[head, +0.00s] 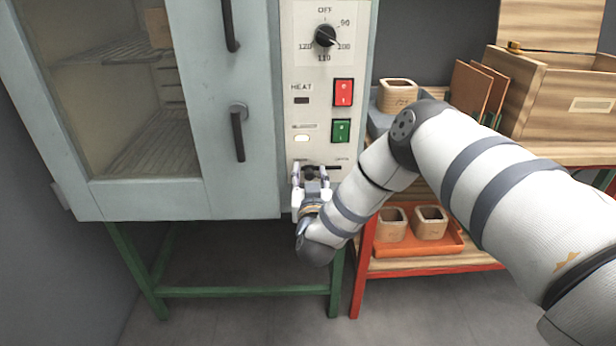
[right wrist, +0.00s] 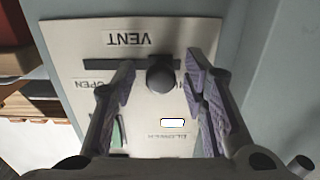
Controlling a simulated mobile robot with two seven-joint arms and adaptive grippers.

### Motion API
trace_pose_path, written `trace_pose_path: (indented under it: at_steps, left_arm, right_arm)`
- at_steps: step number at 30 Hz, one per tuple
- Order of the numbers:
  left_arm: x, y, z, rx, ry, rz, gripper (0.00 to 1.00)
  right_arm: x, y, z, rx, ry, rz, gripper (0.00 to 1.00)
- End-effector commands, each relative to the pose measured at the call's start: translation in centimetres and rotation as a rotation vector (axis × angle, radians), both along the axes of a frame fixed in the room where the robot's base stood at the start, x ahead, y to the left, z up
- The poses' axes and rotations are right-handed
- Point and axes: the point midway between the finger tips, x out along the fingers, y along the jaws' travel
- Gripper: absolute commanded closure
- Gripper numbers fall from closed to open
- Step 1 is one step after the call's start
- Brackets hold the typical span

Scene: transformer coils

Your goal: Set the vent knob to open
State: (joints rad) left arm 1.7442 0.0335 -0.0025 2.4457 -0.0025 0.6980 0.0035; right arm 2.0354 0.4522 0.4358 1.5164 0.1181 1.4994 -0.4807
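The vent knob (right wrist: 160,78) is a dark round knob on a dark horizontal slot (right wrist: 100,64), under an upside-down VENT label (right wrist: 128,39) in the right wrist view. The OPEN label (right wrist: 88,85) is at the left there; the knob sits away from it, to the right. A label on the other side is mostly hidden by a finger. My right gripper (right wrist: 160,74) is open, with its purple-padded fingers on either side of the knob and visible gaps. In the head view, my right gripper (head: 310,175) is at the panel's bottom and largely covers the knob. My left gripper is not in view.
The oven panel also has a temperature dial (head: 325,36), a red switch (head: 343,92) and a green switch (head: 340,131) above the vent. The oven door (head: 210,70) is shut at the left. A red-framed shelf (head: 430,265) with trays and blocks stands at the right, behind my right arm.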

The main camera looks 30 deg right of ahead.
Motion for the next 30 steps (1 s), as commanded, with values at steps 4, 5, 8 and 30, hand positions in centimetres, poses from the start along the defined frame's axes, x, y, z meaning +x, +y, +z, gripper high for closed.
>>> trace_pose_path:
  at_steps: [4,5,8,30]
  left_arm:
    - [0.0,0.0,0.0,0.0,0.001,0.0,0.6]
    - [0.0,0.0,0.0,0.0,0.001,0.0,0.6]
    - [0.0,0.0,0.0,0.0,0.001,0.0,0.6]
    - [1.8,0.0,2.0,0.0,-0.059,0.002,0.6]
  right_arm:
    - [0.3,-0.2,0.1,0.0,-0.001,0.0,0.6]
    - [0.3,-0.2,0.1,0.0,-0.001,0.0,0.6]
    - [0.3,-0.2,0.1,0.0,-0.001,0.0,0.6]
    - [-2.8,-5.2,0.4,0.001,-0.002,-0.001,1.0]
